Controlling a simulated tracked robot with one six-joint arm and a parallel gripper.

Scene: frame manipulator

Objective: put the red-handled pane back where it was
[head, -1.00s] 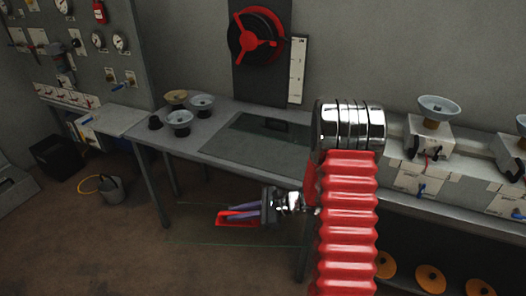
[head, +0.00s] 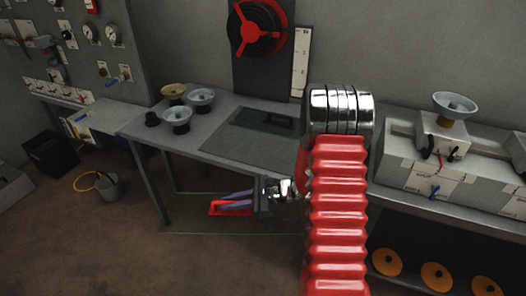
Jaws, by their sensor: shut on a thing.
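My gripper (head: 226,201) is at lower centre, left of my red arm, with purple fingers shut on the red handle (head: 214,210) of a clear pane. The pane (head: 185,226) is see-through and shows mainly by its thin greenish edges. It is held in front of and below the front edge of the grey table (head: 150,128), over the floor in this view. Its right end is hidden behind my arm. A dark rectangular panel (head: 235,146) lies on the table top, with a small dark handle-like piece (head: 281,119) near its far side.
Several pale bowl-topped things (head: 178,118) stand at the table's left end. A red wheel (head: 254,32) is on the wall behind. A grey unit with a bowl (head: 455,105) stands at right. A bucket (head: 106,186) is on the floor at left. My arm blocks the centre right.

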